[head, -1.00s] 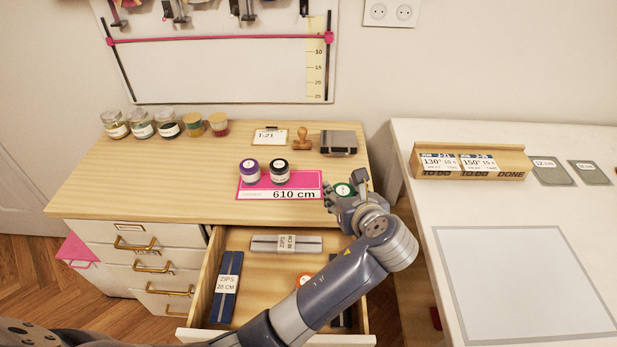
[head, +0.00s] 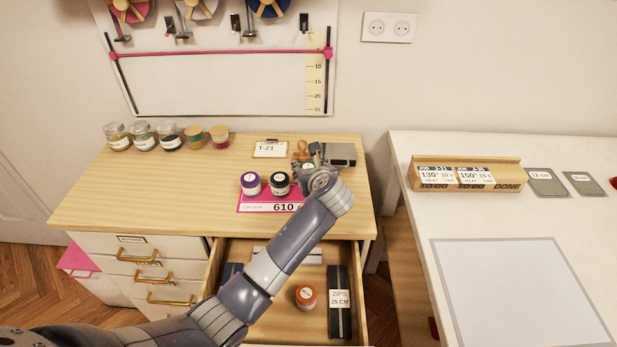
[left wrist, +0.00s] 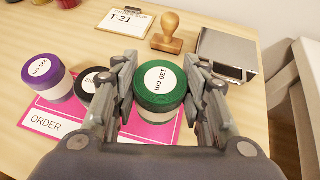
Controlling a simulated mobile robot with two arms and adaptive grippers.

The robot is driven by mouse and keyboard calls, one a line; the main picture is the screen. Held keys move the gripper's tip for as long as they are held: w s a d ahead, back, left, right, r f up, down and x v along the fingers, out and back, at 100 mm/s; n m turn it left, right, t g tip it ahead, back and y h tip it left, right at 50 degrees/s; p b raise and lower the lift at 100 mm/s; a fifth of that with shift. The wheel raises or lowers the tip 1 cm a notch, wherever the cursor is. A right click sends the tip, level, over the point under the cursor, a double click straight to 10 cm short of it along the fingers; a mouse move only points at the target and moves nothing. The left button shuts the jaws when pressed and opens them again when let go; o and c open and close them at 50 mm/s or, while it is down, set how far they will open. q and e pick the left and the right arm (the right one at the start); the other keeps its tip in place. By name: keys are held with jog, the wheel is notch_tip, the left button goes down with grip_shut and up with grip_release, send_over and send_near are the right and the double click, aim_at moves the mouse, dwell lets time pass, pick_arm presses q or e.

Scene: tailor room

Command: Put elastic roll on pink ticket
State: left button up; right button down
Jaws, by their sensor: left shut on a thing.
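The pink ticket (head: 247,204) lies on the wooden desk, labelled ORDER and 610 cm; its pink surface also shows in the left wrist view (left wrist: 150,133). A purple-topped roll (head: 250,182) and a black-topped roll (head: 280,181) stand on it. My left gripper (head: 308,166) is shut on a green-topped elastic roll (left wrist: 160,82) marked 130 cm, a finger on each side. The green roll is upright over the ticket's right part, beside the black roll. I cannot tell whether its base touches the ticket. My right gripper is not in view.
A stamp (left wrist: 168,32), a T-21 card (head: 270,149) and a grey metal block (head: 340,154) stand behind the ticket. Several jars (head: 170,136) line the back left. The open drawer holds an orange-topped roll (head: 305,295) and zip packs (head: 339,300).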

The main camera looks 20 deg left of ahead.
pick_arm(q)
jog(key=shift+f, duration=1.7)
jog(key=shift+f, duration=0.1)
jog(key=o, duration=0.7)
jog(key=shift+o, duration=0.2)
jog(key=shift+s+d, duration=0.1)
jog(key=v, duration=1.2)
